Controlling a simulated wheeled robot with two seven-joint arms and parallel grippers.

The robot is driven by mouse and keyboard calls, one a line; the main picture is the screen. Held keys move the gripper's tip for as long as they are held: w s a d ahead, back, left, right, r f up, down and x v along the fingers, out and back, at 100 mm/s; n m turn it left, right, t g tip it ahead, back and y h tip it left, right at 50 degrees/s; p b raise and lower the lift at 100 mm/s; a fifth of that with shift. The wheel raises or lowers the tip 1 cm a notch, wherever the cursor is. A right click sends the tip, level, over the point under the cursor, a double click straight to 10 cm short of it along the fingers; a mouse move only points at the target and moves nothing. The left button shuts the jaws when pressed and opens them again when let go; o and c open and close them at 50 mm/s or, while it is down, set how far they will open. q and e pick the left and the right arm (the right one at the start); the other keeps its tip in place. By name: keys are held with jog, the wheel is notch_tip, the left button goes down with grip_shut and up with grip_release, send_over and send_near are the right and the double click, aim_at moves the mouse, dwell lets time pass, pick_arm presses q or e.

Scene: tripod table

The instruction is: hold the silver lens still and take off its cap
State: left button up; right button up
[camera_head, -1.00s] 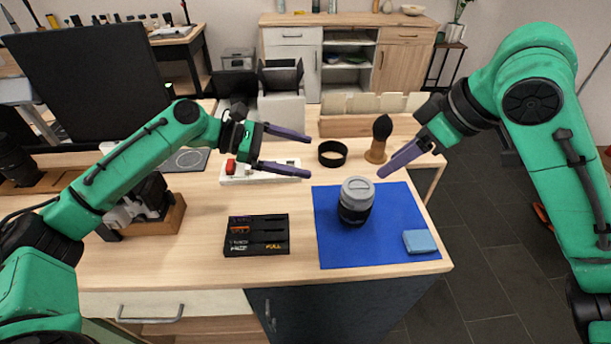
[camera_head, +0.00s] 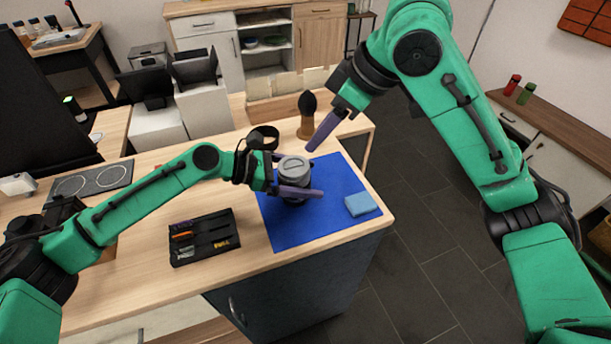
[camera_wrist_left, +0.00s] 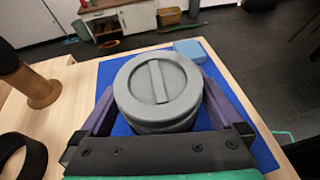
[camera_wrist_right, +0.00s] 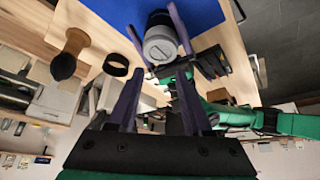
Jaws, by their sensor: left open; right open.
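The silver lens (camera_head: 295,182) stands upright on the blue mat (camera_head: 283,232), its grey cap (camera_head: 293,166) on top with a raised bar across it. My left gripper (camera_head: 312,178) is open with its fingers on either side of the lens. The left wrist view shows the cap (camera_wrist_left: 157,85) between the two fingers; whether they touch the lens cannot be told. The lens body is mostly hidden there. My right gripper (camera_head: 318,130) is open and empty, above and behind the lens. In the right wrist view, the lens (camera_wrist_right: 160,40) lies beyond its fingertips.
A blue cloth block (camera_head: 361,205) lies on the mat's right side. A black tray (camera_head: 204,237) with small items is left of the mat.

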aim_at(294, 165)
pick_arm(q)
jog(key=c, duration=1.2)
jog(key=shift+c, duration=1.1)
pick_arm(e)
jog(key=shift+o, duration=1.2)
jog(key=o, duration=0.5)
jog(key=shift+a, duration=0.25)
jog(key=shift+o, duration=0.3)
jog(key=a+n+h, duration=0.1)
jog(key=w+a+n+g+h, duration=0.1)
jog(key=a, duration=0.1)
jog(key=w+a+n+g+h, duration=0.1)
jog(key=a+n+h, duration=0.1)
jog(key=shift+f, duration=0.1)
jog(key=shift+n+g+h, duration=0.3)
jog(key=shift+h, duration=0.3)
jog(key=f, duration=0.8)
jog(key=shift+w+d+f, duration=0.15)
jog(key=shift+w+f, duration=0.05)
jog(key=shift+w, duration=0.1)
jog(key=c, duration=1.3)
